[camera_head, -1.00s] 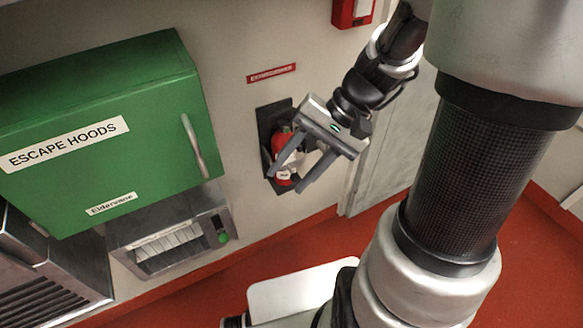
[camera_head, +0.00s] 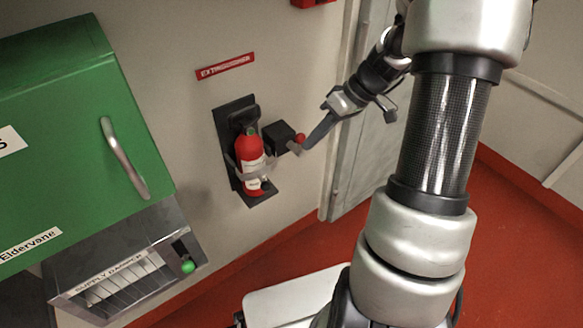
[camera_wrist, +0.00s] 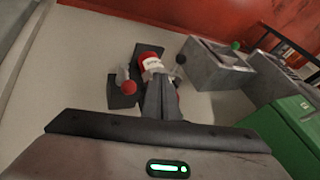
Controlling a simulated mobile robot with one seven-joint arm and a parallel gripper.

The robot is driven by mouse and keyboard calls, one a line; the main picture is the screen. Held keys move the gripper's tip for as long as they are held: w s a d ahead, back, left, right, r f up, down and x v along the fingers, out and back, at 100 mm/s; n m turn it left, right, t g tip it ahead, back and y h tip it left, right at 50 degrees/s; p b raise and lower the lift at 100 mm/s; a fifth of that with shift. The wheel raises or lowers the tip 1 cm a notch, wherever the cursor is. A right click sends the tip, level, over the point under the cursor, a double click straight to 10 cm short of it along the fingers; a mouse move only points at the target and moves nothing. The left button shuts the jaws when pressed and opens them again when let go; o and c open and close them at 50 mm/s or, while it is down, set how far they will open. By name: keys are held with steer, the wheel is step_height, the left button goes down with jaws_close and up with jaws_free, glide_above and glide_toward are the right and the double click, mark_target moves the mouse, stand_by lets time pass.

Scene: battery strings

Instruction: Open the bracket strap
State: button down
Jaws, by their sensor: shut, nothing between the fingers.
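The red extinguisher (camera_head: 250,155) stands upright in a dark wall bracket (camera_head: 222,125). A greyish strap (camera_head: 262,170) runs around its lower body. A black box (camera_head: 277,136) with a red knob (camera_head: 300,138) juts out at its right side. My gripper (camera_head: 306,146) is shut and empty, its fingers pointing down-left with tips close to the red knob; I cannot tell if they touch. In the wrist view my shut fingers (camera_wrist: 157,82) point toward the extinguisher (camera_wrist: 149,62) and hide part of it. The red knob (camera_wrist: 129,88) shows just beside them.
A green cabinet (camera_head: 75,130) with a bar handle (camera_head: 124,158) is at left. A metal supply damper box (camera_head: 130,262) with a green knob (camera_head: 188,267) sits below it. A grey door (camera_head: 365,120) is to the right. The red floor (camera_head: 500,260) looks clear there.

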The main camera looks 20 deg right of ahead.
steer(key=a+f+b, duration=0.2)
steer(key=a+f, duration=0.7)
steer(key=shift+s, duration=0.15)
steer(key=shift+a+b, duration=0.15)
steer(key=shift+b, duration=0.15)
